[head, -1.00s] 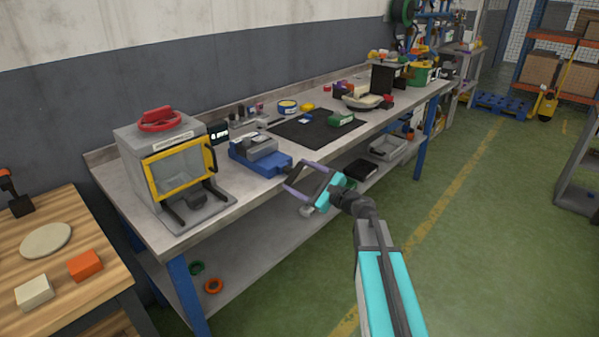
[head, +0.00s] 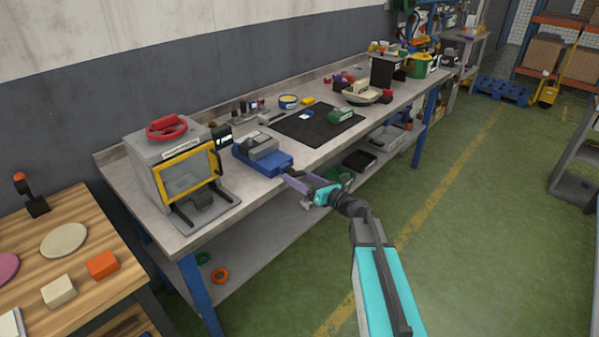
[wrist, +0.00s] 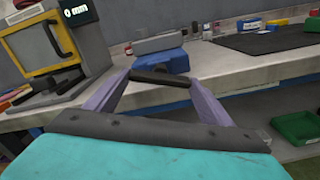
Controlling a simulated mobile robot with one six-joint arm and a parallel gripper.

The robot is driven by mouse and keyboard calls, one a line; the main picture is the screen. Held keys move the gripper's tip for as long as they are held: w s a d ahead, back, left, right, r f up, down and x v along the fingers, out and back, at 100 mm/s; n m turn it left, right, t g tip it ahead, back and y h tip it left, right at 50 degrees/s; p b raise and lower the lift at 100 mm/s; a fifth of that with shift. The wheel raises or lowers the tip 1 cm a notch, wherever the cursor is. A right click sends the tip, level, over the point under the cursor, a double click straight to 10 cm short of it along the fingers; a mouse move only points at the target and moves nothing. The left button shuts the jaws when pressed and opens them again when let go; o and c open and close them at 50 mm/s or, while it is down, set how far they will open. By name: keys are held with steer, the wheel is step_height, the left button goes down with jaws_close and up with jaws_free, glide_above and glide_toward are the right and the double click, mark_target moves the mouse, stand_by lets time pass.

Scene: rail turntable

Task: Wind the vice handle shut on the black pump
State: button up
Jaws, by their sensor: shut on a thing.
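The blue vice (head: 262,162) with grey jaws stands at the front edge of the grey workbench. It also shows ahead in the wrist view (wrist: 165,62). Its black handle bar (wrist: 160,77) lies crosswise at the vice's near end. My gripper (wrist: 160,80) is shut on this handle, one purple finger at each end of the bar. In the head view my gripper (head: 288,177) reaches to the vice's front, and the handle is too small to make out. I cannot make out a black pump between the vice jaws.
A grey machine with a yellow-framed window (head: 188,175) stands left of the vice. A small display (wrist: 80,12) reads 0 mm. A black mat (head: 315,125) with a green block (head: 341,114) lies to the right. Green floor is clear right of the bench.

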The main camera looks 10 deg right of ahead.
steer(key=shift+s+a+m+p, duration=0.1)
steer(key=shift+m+p, duration=0.7)
steer(key=shift+m, duration=0.15)
steer(key=shift+s+a+m+p, duration=0.1)
steer(key=shift+m+p, duration=0.65)
steer(key=shift+m, duration=0.2)
steer(key=shift+f, duration=0.15)
steer(key=o, duration=1)
steer(key=shift+o, duration=0.2)
steer(key=shift+w, duration=0.1)
steer(key=shift+d, duration=0.1)
steer(key=b+v, duration=0.3)
steer(key=v, duration=1)
steer(key=shift+s+d, duration=0.25)
steer(key=shift+s, duration=0.1)
